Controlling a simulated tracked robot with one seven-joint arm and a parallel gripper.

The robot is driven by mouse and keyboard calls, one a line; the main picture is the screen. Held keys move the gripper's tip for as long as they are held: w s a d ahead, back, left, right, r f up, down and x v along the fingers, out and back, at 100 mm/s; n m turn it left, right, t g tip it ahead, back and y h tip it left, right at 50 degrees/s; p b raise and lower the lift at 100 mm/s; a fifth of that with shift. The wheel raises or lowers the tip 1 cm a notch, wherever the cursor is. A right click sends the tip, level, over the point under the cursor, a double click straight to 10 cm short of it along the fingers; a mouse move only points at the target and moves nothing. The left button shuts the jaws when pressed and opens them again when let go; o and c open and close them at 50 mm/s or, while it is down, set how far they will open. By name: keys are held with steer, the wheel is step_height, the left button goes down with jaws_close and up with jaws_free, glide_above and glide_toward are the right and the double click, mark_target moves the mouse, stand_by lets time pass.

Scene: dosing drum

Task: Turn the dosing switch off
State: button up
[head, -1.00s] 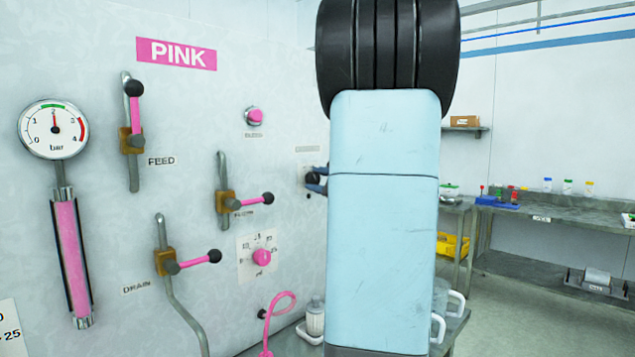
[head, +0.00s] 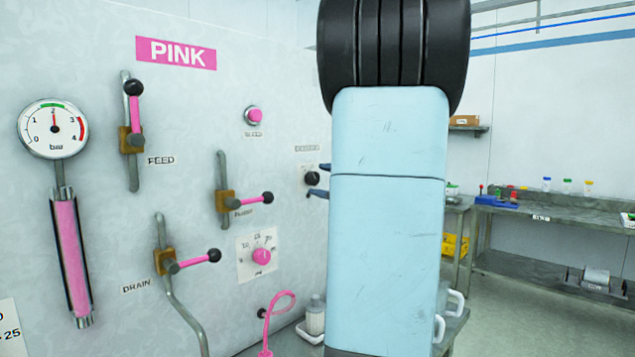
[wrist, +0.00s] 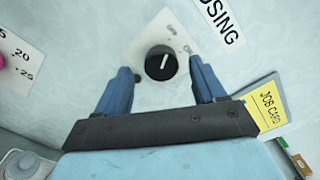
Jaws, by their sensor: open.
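The dosing switch (wrist: 161,63) is a round black knob with a white pointer line on a pale plate, below the label ending in "OSING". The knob also shows in the head view (head: 312,178), at the left edge of my arm. My gripper (wrist: 162,70) is open, with one blue finger on each side of the knob and a gap on both sides. In the head view its fingertips (head: 321,180) are close to the panel, partly hidden by my arm.
The panel also carries the pink dial (head: 262,256), the flush lever (head: 252,199), the drain lever (head: 195,262) and the feed lever (head: 135,115). A yellow job card (wrist: 269,102) is right of the switch. A bench (head: 560,211) stands at the back right.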

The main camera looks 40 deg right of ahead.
steer(key=s+d, duration=0.1)
steer(key=s, duration=1)
steer(key=shift+s+d, duration=0.2)
steer(key=shift+d, duration=0.1)
steer(key=shift+f, duration=0.1)
